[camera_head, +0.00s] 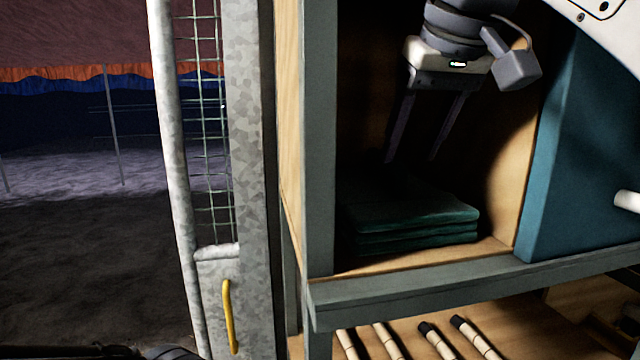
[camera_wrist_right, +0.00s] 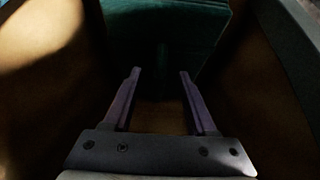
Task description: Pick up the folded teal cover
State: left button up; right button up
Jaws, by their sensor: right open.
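The folded teal cover (camera_head: 415,215) lies as a flat stack of layers on the wooden floor of a shelf compartment in the head view. My right gripper (camera_head: 410,160) is inside the compartment, above the cover and towards its back, with its fingers pointing down. It is open and holds nothing. In the right wrist view the cover (camera_wrist_right: 165,30) is a dark green shape at the top, beyond the open fingers (camera_wrist_right: 158,74). The fingers look apart from it. My left gripper is not in view.
A grey post (camera_head: 319,130) and a front rail (camera_head: 420,288) frame the compartment. A blue-teal panel (camera_head: 575,160) stands on its right. Several banded rods (camera_head: 437,340) lie on the shelf below. A metal mesh gate (camera_head: 210,120) with a yellow handle (camera_head: 229,315) stands at left.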

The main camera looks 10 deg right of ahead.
jog(key=p, duration=0.2)
send_near(383, 183)
jog(key=shift+w+a+f, duration=0.25)
jog(key=shift+w+a, duration=0.1)
jog(key=shift+w, duration=0.1)
jog(key=x, duration=0.5)
jog(key=shift+w, duration=0.25)
jog(key=shift+c, duration=0.4)
grip_shut()
dwell(0.3)
